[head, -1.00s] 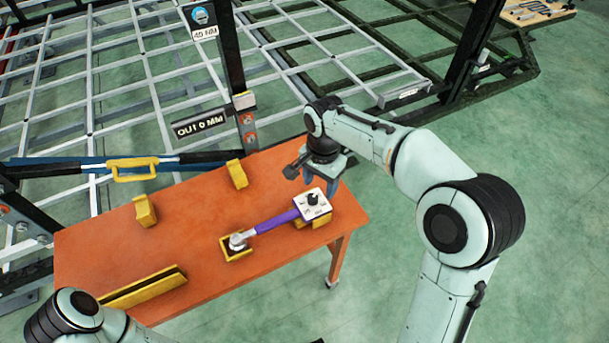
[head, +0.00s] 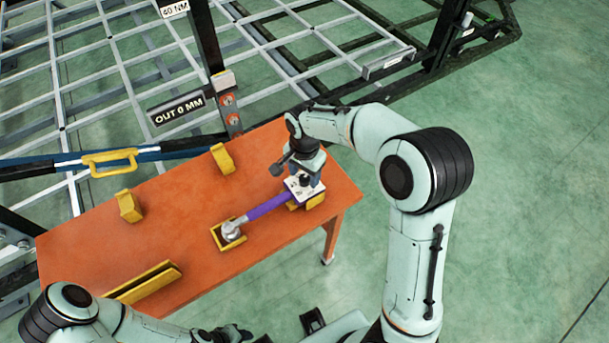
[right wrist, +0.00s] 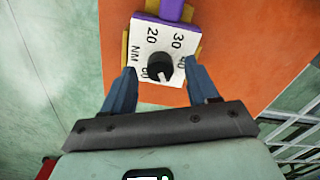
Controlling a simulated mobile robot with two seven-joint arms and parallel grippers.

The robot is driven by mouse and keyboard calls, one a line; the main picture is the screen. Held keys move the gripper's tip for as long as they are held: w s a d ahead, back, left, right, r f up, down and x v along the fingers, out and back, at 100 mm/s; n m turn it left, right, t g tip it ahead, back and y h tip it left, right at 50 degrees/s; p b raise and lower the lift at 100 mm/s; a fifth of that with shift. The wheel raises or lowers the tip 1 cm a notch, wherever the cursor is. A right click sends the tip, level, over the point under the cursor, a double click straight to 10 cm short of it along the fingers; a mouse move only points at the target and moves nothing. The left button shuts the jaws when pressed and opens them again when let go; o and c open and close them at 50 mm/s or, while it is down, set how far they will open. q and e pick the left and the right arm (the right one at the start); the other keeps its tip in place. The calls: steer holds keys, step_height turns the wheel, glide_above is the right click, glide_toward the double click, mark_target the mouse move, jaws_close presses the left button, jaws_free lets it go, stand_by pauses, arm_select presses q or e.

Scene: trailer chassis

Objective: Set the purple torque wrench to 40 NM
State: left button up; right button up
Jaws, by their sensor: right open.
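The purple torque wrench (head: 266,208) lies across yellow supports on the orange table, its white dial plate (head: 296,190) at the right end. In the right wrist view the plate (right wrist: 140,42) shows 20, 30, 40 and NM. Its round black knob (right wrist: 160,66) has a white mark facing the plate's lower edge in that view; the number there is hidden. My right gripper (right wrist: 162,88) is open and straddles the plate, one finger on either side of the knob, not closed on it. My left arm is low at the left; its jaws are unclear at the bottom edge.
The orange table (head: 180,215) carries yellow holders (head: 222,158) and a long yellow rack (head: 145,282). A post behind bears a "40 NM" sign (head: 175,9) and an "OUT 0 MM" sign (head: 176,108). The metal chassis frame stands beyond. Green floor is clear at right.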

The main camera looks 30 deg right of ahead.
steer(key=shift+f, duration=0.6)
steer(key=c, duration=1)
steer(key=shift+c, duration=0.2)
steer(key=shift+n, duration=0.3)
steer(key=n, duration=1.1)
